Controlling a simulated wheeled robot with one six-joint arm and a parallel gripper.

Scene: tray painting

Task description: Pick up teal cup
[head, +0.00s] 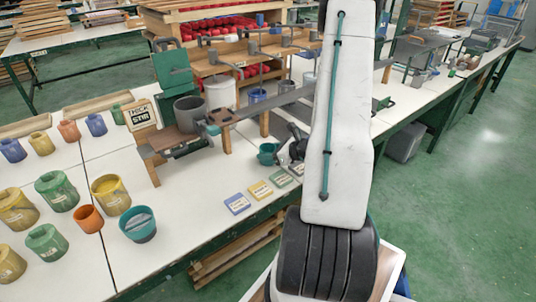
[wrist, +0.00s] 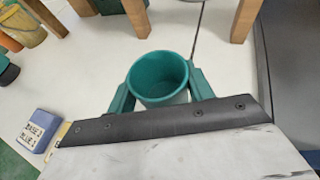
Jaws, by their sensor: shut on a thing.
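The small teal cup (head: 266,154) is in the middle of the head view, over the white table near the wooden stand. In the wrist view the empty-looking teal cup (wrist: 158,76) sits upright between the two teal fingers of my gripper (wrist: 161,92). The fingers press on its left and right sides, so my gripper is shut on it. In the head view my gripper (head: 284,152) is partly hidden behind my arm. I cannot tell whether the cup's base touches the table.
Coloured label cards, including a blue one (head: 237,204), lie in front of the cup. A larger teal pot (head: 138,224) and several coloured pots stand at left. A wooden stand (head: 228,137) with a grey pot (head: 189,113) is close behind. The table between the pots and cards is clear.

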